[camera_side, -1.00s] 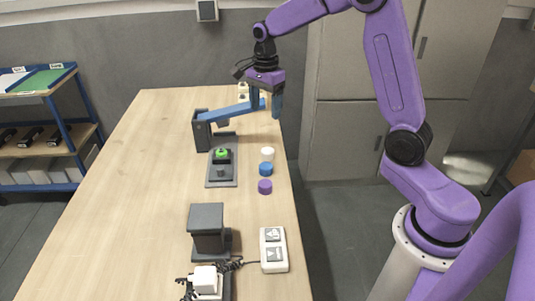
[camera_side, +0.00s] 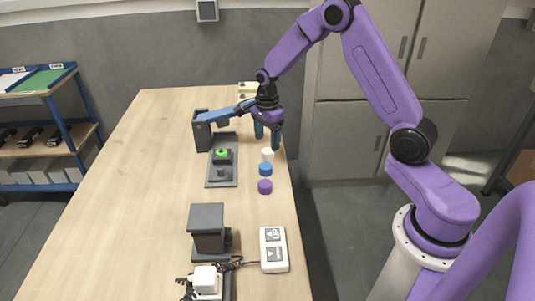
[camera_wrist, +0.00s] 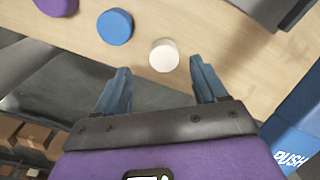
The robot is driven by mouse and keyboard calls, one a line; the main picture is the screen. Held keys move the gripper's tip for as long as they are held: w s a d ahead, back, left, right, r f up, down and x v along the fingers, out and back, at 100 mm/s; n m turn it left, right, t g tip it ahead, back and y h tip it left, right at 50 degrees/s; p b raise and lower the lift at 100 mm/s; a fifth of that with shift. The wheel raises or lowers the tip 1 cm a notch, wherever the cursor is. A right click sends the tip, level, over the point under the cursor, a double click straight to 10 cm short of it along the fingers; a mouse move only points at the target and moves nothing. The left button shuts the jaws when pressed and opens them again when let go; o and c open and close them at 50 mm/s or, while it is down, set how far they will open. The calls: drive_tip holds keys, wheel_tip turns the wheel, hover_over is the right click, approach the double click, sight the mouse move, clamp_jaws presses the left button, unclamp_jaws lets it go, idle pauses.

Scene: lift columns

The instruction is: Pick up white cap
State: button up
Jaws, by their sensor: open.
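The white cap (camera_side: 267,154) stands on the table near its right edge in the side view, first in a row with the blue cap (camera_side: 265,169) and the purple cap (camera_side: 265,187). In the wrist view the white cap (camera_wrist: 164,55) lies just beyond my fingertips, roughly between their lines. My gripper (camera_side: 267,145) is open and empty, pointing down over the table's right edge close to the white cap. Its two blue fingers also show in the wrist view (camera_wrist: 160,75), apart from the cap.
A grey device with a blue arm (camera_side: 202,132) stands left of my gripper. A dark plate with a green button (camera_side: 222,155) lies left of the caps. A grey block (camera_side: 207,228) and a white two-button box (camera_side: 273,250) stand nearer. The table's left half (camera_side: 120,190) is clear.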

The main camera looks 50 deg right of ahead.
sight(266, 151)
drive_tip(key=shift+w+f, duration=0.15)
drive_tip(key=shift+f, duration=1.25)
drive_tip(key=shift+w+f, duration=0.1)
drive_tip(key=shift+f, duration=1.25)
drive_tip(key=c, duration=1.1)
